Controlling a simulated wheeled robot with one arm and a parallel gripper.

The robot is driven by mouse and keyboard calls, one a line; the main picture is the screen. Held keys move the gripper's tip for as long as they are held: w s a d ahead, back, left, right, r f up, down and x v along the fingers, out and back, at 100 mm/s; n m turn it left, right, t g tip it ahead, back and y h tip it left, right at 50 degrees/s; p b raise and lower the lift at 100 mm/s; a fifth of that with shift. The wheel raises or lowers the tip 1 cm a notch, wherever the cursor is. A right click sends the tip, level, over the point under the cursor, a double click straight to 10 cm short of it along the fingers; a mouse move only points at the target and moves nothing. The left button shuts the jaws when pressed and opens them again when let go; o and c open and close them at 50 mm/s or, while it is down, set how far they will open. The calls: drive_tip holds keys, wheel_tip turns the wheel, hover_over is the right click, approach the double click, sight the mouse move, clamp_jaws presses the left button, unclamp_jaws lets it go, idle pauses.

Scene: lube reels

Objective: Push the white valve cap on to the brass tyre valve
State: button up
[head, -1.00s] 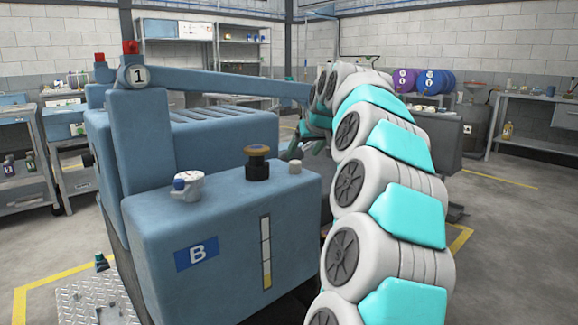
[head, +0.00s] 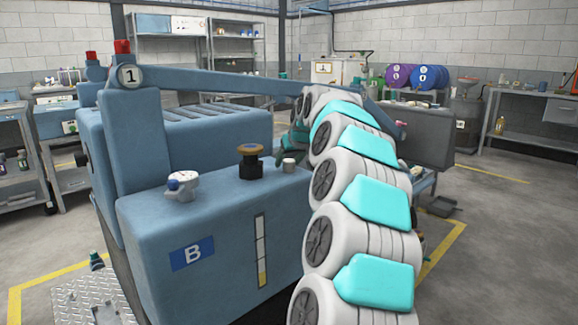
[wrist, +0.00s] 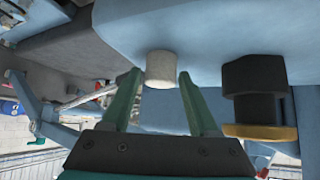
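A small off-white cylinder (head: 289,165), which may be the white valve cap, stands on top of the blue tank marked B. In the wrist view the off-white cylinder (wrist: 160,70) shows between the tips of my gripper (wrist: 159,76). The two green fingers are apart, with narrow gaps beside the cylinder, so I see no grip on it. I cannot tell how deep it lies between them. In the head view my gripper is mostly hidden behind my arm. I cannot make out a brass tyre valve in either view.
A black knob with a yellow-brown rim (head: 250,160) stands close beside the cylinder. A white gauge (head: 182,185) sits further left on the tank (head: 215,240). A long blue bar (head: 215,80) runs behind.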

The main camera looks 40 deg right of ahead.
clamp_jaws()
drive_tip(key=shift+r, duration=0.1)
idle(0.4)
